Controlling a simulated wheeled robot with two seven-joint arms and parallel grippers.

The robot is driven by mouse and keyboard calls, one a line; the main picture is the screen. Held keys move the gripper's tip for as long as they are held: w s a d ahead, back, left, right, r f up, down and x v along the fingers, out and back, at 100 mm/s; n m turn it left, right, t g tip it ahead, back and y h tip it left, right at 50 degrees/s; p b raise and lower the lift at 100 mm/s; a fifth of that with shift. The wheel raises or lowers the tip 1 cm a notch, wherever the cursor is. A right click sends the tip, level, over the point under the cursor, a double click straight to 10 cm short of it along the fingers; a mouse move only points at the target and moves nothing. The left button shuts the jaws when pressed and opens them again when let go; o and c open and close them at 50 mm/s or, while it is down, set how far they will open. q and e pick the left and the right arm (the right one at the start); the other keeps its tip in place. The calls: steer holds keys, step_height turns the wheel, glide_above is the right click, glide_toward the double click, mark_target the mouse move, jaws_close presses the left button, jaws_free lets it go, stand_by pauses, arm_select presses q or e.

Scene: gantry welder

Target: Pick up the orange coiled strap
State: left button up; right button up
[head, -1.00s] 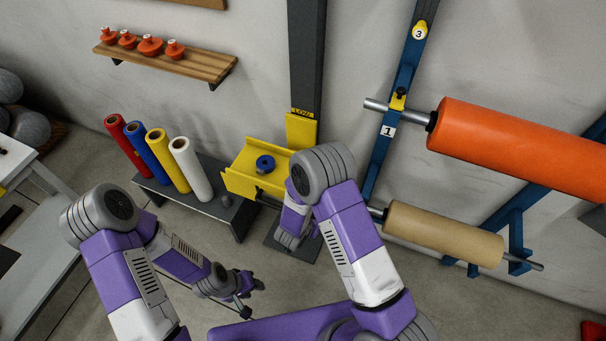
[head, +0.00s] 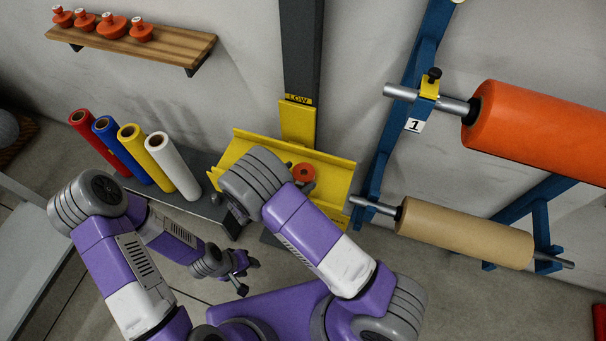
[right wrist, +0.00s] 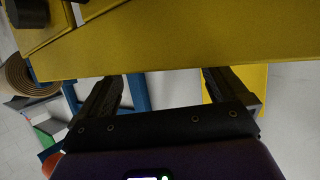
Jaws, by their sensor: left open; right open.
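The orange coiled strap (head: 303,173) is a small orange ring with a dark centre, in the right part of the yellow tray (head: 335,172) on the dark post. The strap cannot be made out in that view. My left gripper (head: 247,275) appears open and empty, low over the floor, well away from the tray.
A dark bench (head: 190,205) left of the tray holds upright red, blue, yellow and white rolls (head: 175,165). A wooden shelf (head: 160,48) is above. To the right, a blue rack (head: 385,135) carries a large orange roll (head: 530,125) and a brown roll (head: 465,233).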

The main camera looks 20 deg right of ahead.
mark_target(304, 171)
steer(key=b+x, duration=0.1)
steer(key=x, duration=0.3)
steer(key=shift+w+f, duration=0.2)
steer(key=shift+w, duration=0.05)
steer(key=shift+d+r, duration=0.1)
steer(key=shift+d, duration=0.1)
steer(key=shift+w+d+f, duration=0.1)
steer(key=shift+w+f, duration=0.15)
steer(key=shift+w, duration=0.05)
steer(key=shift+s+r, duration=0.1)
steer(key=shift+r, duration=0.05)
steer(key=c, duration=1.1)
